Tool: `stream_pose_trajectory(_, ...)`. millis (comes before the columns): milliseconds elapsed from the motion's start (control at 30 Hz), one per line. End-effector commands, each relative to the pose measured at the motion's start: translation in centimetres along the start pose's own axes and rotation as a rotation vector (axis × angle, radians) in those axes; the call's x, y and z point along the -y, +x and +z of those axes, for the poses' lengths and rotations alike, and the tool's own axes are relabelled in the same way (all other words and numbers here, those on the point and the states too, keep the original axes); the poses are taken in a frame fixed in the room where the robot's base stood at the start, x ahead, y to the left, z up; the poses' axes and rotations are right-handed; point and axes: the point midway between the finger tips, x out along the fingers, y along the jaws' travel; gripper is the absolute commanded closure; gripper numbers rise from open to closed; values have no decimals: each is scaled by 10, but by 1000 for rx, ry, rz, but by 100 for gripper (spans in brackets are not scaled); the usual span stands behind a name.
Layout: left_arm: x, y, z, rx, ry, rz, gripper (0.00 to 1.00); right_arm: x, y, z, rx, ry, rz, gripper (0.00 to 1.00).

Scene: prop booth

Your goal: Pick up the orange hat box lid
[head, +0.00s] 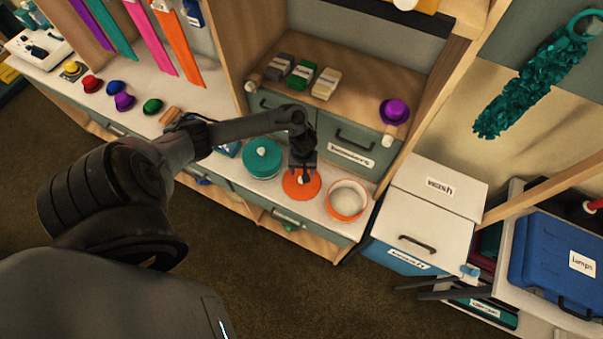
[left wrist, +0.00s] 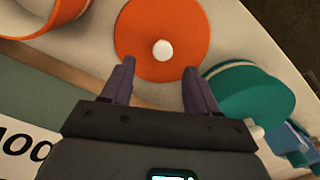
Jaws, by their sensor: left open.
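The orange hat box lid (head: 309,190) is a flat disc lying on the white counter in the head view, with a pale round knob. In the left wrist view the orange lid (left wrist: 185,32) lies just beyond the fingertips, its white knob between their lines. My left gripper (head: 302,172) is over the lid and hides part of it. In the left wrist view the left gripper (left wrist: 158,70) is open with nothing between its fingers. The open orange hat box (head: 347,200) stands to the right of the lid in the head view. My right gripper is not in view.
A teal round box (head: 262,157) stands close left of the lid; it also shows in the left wrist view (left wrist: 245,95). Drawers (head: 345,145) and a shelf rise behind. Small colored hats (head: 124,101) sit on the left counter. A white bin (head: 425,215) stands to the right.

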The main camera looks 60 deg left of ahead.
Motion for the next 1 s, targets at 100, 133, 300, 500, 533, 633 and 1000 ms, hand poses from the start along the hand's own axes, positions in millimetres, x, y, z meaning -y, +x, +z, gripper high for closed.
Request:
stream_pose_trajectory(100, 0, 6, 0, -1, -1, 1, 40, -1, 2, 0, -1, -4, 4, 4)
stream_pose_trajectory(133, 0, 7, 0, -1, -1, 1, 40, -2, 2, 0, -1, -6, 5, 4)
stream_pose_trajectory(300, 3, 24, 1, 0, -1, -2, 40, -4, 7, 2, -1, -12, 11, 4)
stream_pose_trajectory(500, 5, 49, 1, -1, 0, -1, 40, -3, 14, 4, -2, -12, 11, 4)
stream_pose_trajectory(533, 5, 51, 1, -1, -1, 0, 40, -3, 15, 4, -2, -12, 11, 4)
stream_pose_trajectory(633, 5, 57, 1, -2, 1, -1, 40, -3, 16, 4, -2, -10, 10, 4)
stream_pose_trajectory(1000, 5, 57, 1, -2, 1, 0, 57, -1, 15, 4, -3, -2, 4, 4)
